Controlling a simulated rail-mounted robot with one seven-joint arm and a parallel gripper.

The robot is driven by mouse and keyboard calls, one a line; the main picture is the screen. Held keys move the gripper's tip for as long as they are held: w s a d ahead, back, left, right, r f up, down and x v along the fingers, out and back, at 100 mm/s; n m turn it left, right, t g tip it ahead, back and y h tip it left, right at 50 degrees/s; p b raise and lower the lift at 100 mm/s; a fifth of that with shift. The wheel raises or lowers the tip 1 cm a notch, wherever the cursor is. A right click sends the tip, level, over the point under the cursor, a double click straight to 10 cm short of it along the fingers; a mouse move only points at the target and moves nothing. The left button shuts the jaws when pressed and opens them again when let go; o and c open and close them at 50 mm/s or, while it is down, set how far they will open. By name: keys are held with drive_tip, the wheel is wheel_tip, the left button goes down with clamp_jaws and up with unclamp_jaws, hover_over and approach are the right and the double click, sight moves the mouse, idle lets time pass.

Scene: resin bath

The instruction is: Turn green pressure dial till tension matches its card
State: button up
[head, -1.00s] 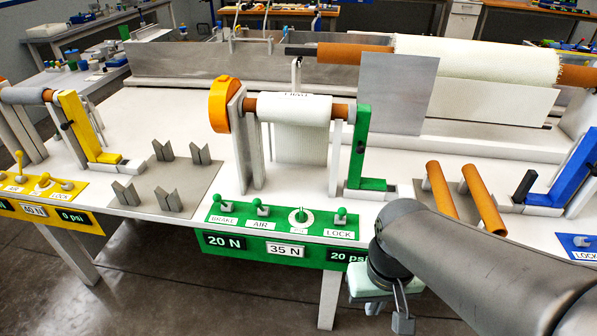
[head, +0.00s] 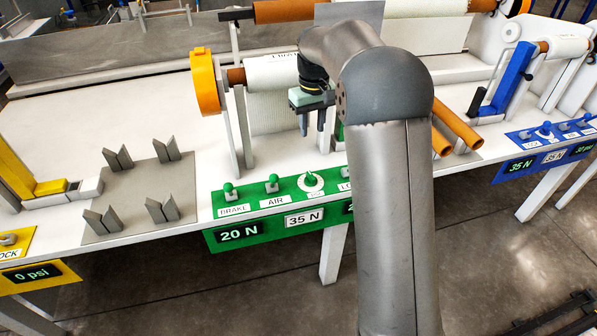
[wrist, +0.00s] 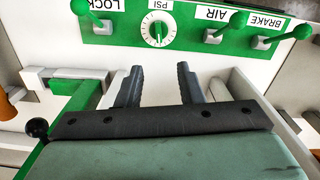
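The green pressure dial (head: 312,181), a round white knob ring with a green centre labelled PSI, sits on the green panel (head: 262,201) between the AIR and LOCK switches. It also shows at the top of the wrist view (wrist: 157,30). The black tension display (head: 238,233) reads 20 N. The white card (head: 304,217) beside it reads 35 N. The psi display is mostly hidden behind my arm. My gripper (head: 313,126) points down above the green station, behind the dial. In the wrist view my gripper (wrist: 160,68) is open and empty, its fingers apart from the dial.
Green BRAKE (head: 228,190) and AIR (head: 272,184) toggles stand left of the dial; LOCK (wrist: 92,16) is on its other side. The white roll (head: 270,72) is behind my gripper. A grey plate with V-blocks (head: 140,190) lies left; orange tubes (head: 457,127) lie right.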

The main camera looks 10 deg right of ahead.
sight(311, 175)
wheel_tip(311, 175, down, 17)
drive_tip(key=shift+w+d+f, duration=0.1)
drive_tip(key=shift+w+f, duration=0.05)
drive_tip(key=shift+f, duration=0.05)
idle(0.3)
clamp_jaws()
